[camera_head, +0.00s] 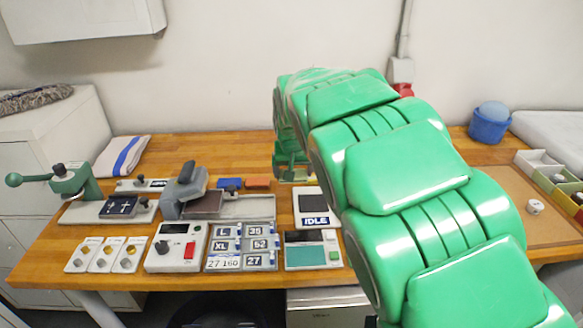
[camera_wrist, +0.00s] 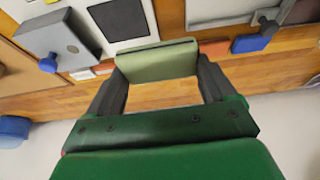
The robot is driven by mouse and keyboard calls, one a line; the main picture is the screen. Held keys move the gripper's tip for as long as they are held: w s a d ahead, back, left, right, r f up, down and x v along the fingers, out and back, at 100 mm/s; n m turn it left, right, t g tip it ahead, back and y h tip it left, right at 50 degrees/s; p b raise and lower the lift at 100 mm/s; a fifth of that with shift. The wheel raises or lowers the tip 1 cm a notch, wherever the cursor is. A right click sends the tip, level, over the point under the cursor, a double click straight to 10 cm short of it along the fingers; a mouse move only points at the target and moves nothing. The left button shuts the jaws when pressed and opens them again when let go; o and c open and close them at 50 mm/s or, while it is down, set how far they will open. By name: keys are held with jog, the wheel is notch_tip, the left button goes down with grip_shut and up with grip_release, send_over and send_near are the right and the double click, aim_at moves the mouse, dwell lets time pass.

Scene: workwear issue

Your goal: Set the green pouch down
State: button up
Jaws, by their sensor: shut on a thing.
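The green pouch (camera_wrist: 157,62) is a flat, pale olive-green piece in the wrist view. It spans between the tips of my gripper's (camera_wrist: 158,72) two dark fingers, which are shut on its two ends. Wooden tabletop shows between the pouch and the gripper's palm. I cannot tell whether the pouch touches the table or hangs just above it. In the head view my green arm reaches over the bench and hides most of the gripper and pouch.
The wooden bench (camera_head: 230,150) carries an IDLE display (camera_head: 312,207), a blue block (camera_head: 229,183), an orange block (camera_head: 257,183), a label board (camera_head: 240,246) and a green-levered press (camera_head: 70,182). A grey box with a blue knob (camera_wrist: 57,48) is close left in the wrist view.

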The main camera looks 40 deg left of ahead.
jog(key=shift+s+d+r, duration=0.1)
jog(key=shift+s+d, duration=0.1)
